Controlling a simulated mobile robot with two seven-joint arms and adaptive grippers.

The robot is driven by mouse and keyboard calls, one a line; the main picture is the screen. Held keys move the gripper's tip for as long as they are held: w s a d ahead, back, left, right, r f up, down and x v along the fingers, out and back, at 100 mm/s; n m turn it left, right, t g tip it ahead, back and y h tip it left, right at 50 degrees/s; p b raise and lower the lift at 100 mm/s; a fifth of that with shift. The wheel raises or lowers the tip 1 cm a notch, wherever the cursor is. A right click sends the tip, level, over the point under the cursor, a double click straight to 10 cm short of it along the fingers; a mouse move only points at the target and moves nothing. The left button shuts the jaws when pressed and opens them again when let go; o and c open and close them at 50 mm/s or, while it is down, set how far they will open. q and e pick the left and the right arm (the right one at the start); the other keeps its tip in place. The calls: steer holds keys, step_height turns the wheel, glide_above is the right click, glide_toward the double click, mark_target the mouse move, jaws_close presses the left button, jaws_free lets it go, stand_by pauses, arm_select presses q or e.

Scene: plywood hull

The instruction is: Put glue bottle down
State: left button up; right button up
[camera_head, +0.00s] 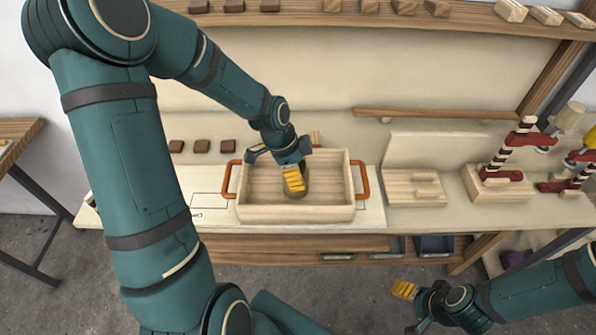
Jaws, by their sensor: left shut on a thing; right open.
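My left gripper (294,180) reaches down inside the wooden tray with orange handles (297,213), a little right of the tray's middle. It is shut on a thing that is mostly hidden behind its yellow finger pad. Only a small brownish rounded part, likely the glue bottle (304,188), shows beside the pad. I cannot tell whether it touches the tray floor. My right gripper (411,309) is open and empty, low in front of the bench at the lower right.
The rest of the tray looks empty. Right of it are a pale wooden block (414,189) and red clamps (502,174) on a base. Brown blocks (201,146) lie behind left. A shelf (330,19) with small blocks runs above. Drawers (434,246) sit below the bench.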

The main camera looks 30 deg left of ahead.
arm_select(q)
steer(key=shift+f, duration=0.1)
steer(key=o, duration=1.3)
steer(key=shift+r, duration=0.4)
steer(key=p+v, duration=0.2)
steer(key=v, duration=0.9)
steer(key=shift+r, duration=0.25)
steer(key=shift+s+a, duration=0.1)
